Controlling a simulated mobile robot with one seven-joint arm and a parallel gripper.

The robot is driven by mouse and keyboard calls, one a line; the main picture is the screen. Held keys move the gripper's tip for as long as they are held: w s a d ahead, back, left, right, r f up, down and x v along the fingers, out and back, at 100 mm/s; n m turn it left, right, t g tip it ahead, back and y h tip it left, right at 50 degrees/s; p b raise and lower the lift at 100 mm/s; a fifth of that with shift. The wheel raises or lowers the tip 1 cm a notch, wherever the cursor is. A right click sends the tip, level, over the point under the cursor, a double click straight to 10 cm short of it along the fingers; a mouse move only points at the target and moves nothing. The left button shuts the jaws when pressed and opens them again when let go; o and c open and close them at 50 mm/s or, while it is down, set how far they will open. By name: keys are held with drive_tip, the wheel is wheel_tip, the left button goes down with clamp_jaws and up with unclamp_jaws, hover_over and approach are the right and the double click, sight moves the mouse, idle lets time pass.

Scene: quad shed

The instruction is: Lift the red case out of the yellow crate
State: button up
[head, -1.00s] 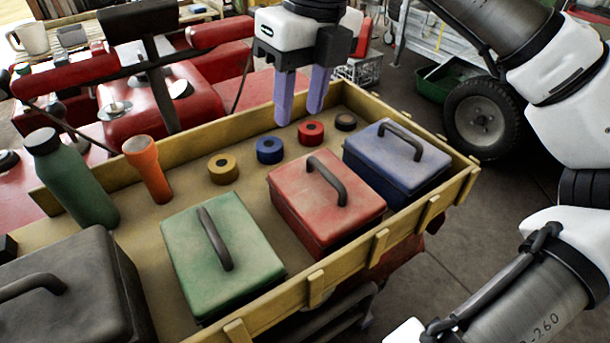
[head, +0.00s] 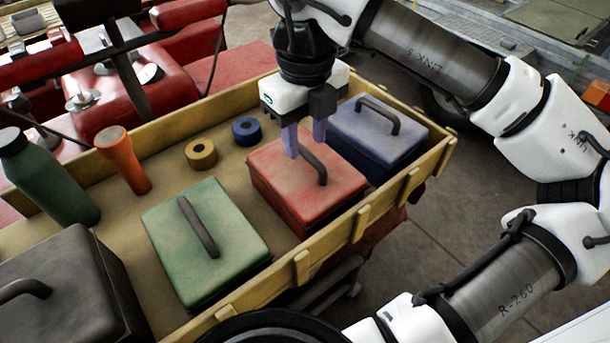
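The red case (head: 285,187) sits in the yellow crate (head: 388,203), between the green case and the blue case. It has a dark arched handle (head: 313,162) on its lid. My gripper (head: 305,147) points down over the red case, its two purple fingers apart. The fingertips are close to the handle's far end. I cannot tell whether the fingers straddle the handle or touch it. The far part of the case is partly hidden behind the fingers.
The crate also holds a green case (head: 235,225), a blue case (head: 370,140), a dark grey case (head: 60,270), a green bottle (head: 60,190), an orange flashlight (head: 125,165), a yellow roll (head: 200,155) and a blue roll (head: 247,131). Red machinery (head: 140,95) stands behind.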

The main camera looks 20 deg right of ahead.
sight(305, 175)
drive_tip(key=shift+f, duration=1.3)
clamp_jaws()
idle(0.4)
